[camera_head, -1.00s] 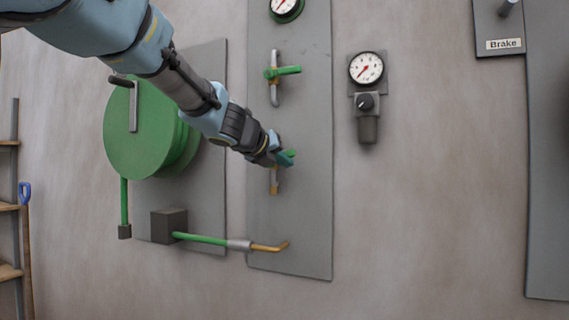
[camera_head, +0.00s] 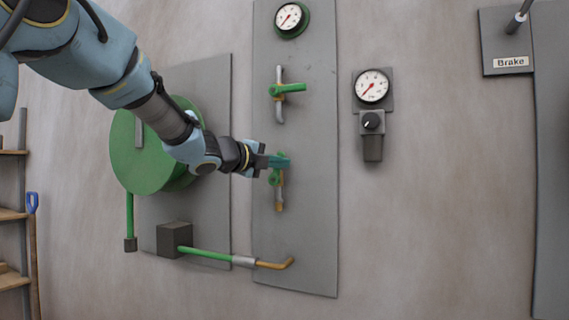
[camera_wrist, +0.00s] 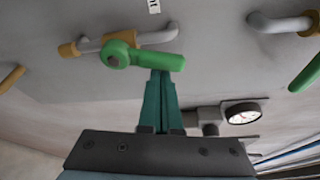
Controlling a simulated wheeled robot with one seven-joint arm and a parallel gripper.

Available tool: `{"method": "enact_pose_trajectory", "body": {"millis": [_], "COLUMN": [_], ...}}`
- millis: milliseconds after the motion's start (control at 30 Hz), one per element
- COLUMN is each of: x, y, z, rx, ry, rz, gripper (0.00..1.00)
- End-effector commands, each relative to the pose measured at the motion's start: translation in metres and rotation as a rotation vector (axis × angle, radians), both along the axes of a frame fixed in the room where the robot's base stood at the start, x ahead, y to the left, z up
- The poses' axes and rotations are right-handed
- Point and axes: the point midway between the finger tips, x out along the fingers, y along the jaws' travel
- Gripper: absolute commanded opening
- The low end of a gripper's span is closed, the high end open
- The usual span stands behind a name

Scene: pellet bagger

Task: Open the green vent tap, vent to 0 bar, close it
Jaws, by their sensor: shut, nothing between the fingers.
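Two green-handled taps are on the tall grey panel (camera_head: 312,220). The upper tap (camera_head: 287,88) has its lever pointing right, across its pipe. The lower tap (camera_head: 274,178) is at my gripper (camera_head: 288,162), and its lever is mostly hidden there in the head view. In the wrist view the lower tap's lever (camera_wrist: 150,59) lies roughly along its pipe (camera_wrist: 160,36). My gripper (camera_wrist: 160,74) is shut and empty, its teal fingertips at the lever's outer end; I cannot tell whether they touch. The green-rimmed gauge (camera_head: 291,19) above has its needle pointing lower left.
A second gauge (camera_head: 372,86) with a black-knobbed regulator (camera_head: 371,123) is on the wall to the right. A big green reel (camera_head: 150,157) is on the left, behind my arm.

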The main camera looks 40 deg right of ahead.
Motion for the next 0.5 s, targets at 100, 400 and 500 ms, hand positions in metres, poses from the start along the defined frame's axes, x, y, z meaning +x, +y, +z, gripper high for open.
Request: {"method": "enact_pose_trajectory", "body": {"millis": [100, 400, 500], "x": [0.0052, 0.0107, 0.0119], "y": [0.0023, 0.0052, 0.0057], "z": [0.0028, 0.0058, 0.0059], "rx": [-0.034, -0.06, -0.06], "ry": [0.077, 0.128, 0.127], "rz": [0.003, 0.002, 0.002], "gripper": [0.0, 0.0, 0.0]}}
